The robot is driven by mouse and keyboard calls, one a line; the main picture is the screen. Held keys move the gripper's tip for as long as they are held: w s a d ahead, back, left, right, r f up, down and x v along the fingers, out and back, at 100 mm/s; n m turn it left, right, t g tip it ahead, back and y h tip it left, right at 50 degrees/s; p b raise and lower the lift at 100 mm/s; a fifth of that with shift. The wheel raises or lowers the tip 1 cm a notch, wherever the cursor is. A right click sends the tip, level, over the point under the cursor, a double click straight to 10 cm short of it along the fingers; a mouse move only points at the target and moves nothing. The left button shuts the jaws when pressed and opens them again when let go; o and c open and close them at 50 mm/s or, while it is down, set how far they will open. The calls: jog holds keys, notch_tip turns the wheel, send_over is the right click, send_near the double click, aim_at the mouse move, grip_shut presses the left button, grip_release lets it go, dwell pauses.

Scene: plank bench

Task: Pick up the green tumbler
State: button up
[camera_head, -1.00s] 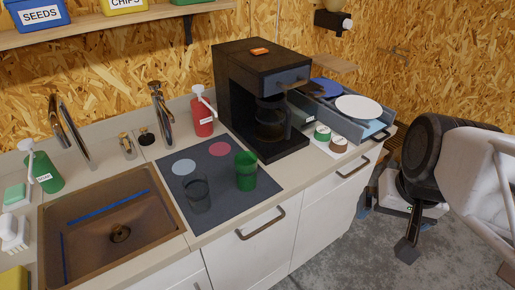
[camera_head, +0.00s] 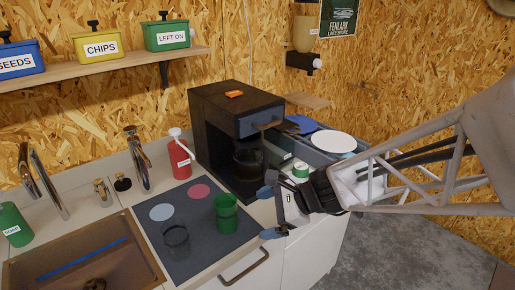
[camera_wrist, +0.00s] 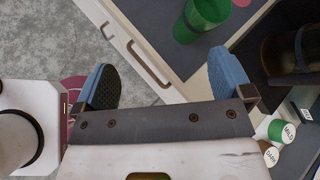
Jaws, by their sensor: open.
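The green tumbler (camera_head: 226,213) stands upright on the dark mat (camera_head: 183,262) on the counter. It also shows at the top of the wrist view (camera_wrist: 204,18), beyond my fingertips. My gripper (camera_head: 270,211) is just right of the tumbler, with its blue-tipped fingers spread apart and nothing between them. In the wrist view my gripper (camera_wrist: 162,80) is open, and between the fingers show the floor, a drawer front and its handle. The tumbler is apart from both fingers.
The sink (camera_head: 70,262) lies left. Two capsules, MILD (camera_wrist: 282,131) and DARK (camera_wrist: 268,155), show at lower right.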

aim_at(226, 204)
jog(key=w+a+f+m+t+y, duration=0.2)
jog(key=w+a+f+m, duration=0.1)
jog(key=w+a+m, duration=0.2)
jog(key=shift+w+f+m, duration=0.3)
jog(key=shift+w+m, duration=0.45)
jog(key=shift+m, duration=0.25)
jog(key=shift+a, duration=0.15)
jog(key=shift+x, duration=1.15)
jog(key=shift+a, duration=0.1)
jog(key=shift+x, duration=2.55)
jog(key=shift+r, duration=0.1)
jog(key=c, duration=1)
jog(key=shift+c, duration=0.2)
jog(key=shift+r, duration=0.1)
